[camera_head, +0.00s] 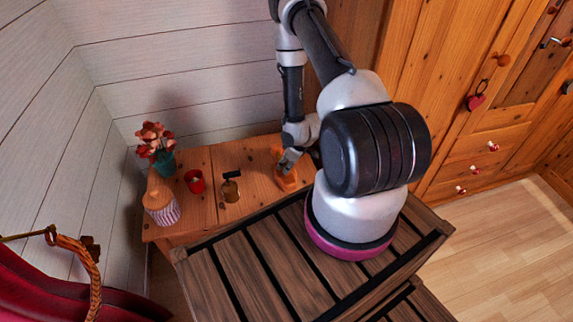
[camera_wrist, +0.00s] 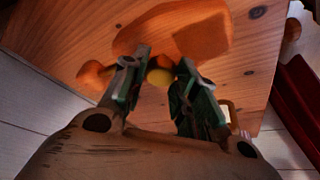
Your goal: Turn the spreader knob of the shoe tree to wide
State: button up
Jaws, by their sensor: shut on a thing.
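The orange wooden shoe tree (camera_head: 287,181) lies on the wooden table, partly hidden by my gripper in the head view. In the wrist view, its broad body (camera_wrist: 203,38) is beyond my fingertips and a rounded orange part (camera_wrist: 95,76) is to their left. My gripper (camera_wrist: 160,68) is over the shoe tree, with its fingers on either side of a small round orange-yellow knob (camera_wrist: 160,76). It is shut on this knob. My gripper also shows in the head view (camera_head: 289,161). I cannot tell the knob's setting; no marking is readable.
White plank walls close off the back and left.

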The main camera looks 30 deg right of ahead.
jog(key=shift+m, duration=0.3)
jog(key=m, duration=0.2)
jog(key=m+h, duration=0.1)
jog(key=shift+a+m+t+h, duration=0.15)
jog(key=shift+m+t+h, duration=0.15)
jog(key=shift+m, duration=0.1)
jog(key=m+h, duration=0.1)
jog(key=m, duration=0.3)
jog(key=shift+a+h, duration=0.1)
jog(key=shift+h, duration=0.3)
jog(key=m, duration=0.2)
jog(key=m+h, duration=0.1)
jog(key=m, duration=0.2)
jog(key=shift+g+h, duration=0.3)
jog(key=shift+g, duration=0.1)
jog(key=shift+w+a+m+g+h, duration=0.1)
jog(key=shift+m+g+h, duration=0.2)
jog(key=shift+m, duration=0.85)
jog(key=shift+m+g+h, duration=0.3)
jog(key=shift+m, duration=0.85)
jog(key=o, duration=1)
